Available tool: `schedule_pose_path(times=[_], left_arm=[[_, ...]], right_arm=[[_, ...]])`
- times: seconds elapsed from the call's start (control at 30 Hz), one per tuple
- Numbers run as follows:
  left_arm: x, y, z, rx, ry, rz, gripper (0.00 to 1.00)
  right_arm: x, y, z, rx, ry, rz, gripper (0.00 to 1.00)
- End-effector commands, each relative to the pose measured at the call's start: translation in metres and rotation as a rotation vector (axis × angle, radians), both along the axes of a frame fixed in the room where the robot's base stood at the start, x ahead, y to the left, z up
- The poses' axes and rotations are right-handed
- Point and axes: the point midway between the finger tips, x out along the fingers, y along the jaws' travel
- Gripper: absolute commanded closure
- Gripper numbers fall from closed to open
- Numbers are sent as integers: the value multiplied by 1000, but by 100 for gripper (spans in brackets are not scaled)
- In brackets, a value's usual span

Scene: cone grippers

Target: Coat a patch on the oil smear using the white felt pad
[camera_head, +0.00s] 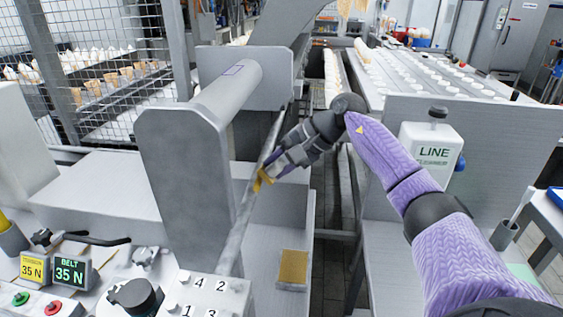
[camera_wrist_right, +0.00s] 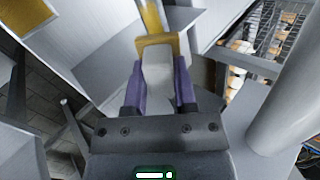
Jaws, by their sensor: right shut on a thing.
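My right gripper (camera_head: 268,172) reaches in from the right, over the narrow grey strip beside the roller. In the right wrist view its purple fingers (camera_wrist_right: 158,92) are shut on a whitish block (camera_wrist_right: 157,72), which looks like the white felt pad. An amber piece (camera_wrist_right: 157,42) is at the block's far end, with a yellow strip beyond it. I cannot tell whether they touch. A flat amber square (camera_head: 293,266) lies on the grey surface below; I cannot tell if it is the oil smear. My left gripper is not in view.
The grey roller (camera_head: 225,92) and its upright panel (camera_head: 180,170) stand left of my gripper. A control panel with a numbered plate (camera_head: 207,298) is at the lower left. A white bottle marked LINE (camera_head: 431,152) stands at the right.

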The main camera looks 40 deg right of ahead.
Motion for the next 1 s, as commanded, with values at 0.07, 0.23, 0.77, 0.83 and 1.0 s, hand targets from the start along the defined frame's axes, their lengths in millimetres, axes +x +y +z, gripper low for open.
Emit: schedule_pose_path(times=[0.07, 0.23, 0.77, 0.83, 1.0], left_arm=[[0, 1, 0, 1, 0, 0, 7], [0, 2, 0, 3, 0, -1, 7], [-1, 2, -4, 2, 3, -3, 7], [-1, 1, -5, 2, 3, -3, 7], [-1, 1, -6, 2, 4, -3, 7]], right_arm=[[0, 0, 0, 0, 0, 0, 100], [0, 0, 0, 0, 0, 0, 100], [6, 4, -7, 1, -1, 0, 100], [6, 5, -8, 1, -1, 0, 100], [8, 6, -11, 1, -1, 0, 100]])
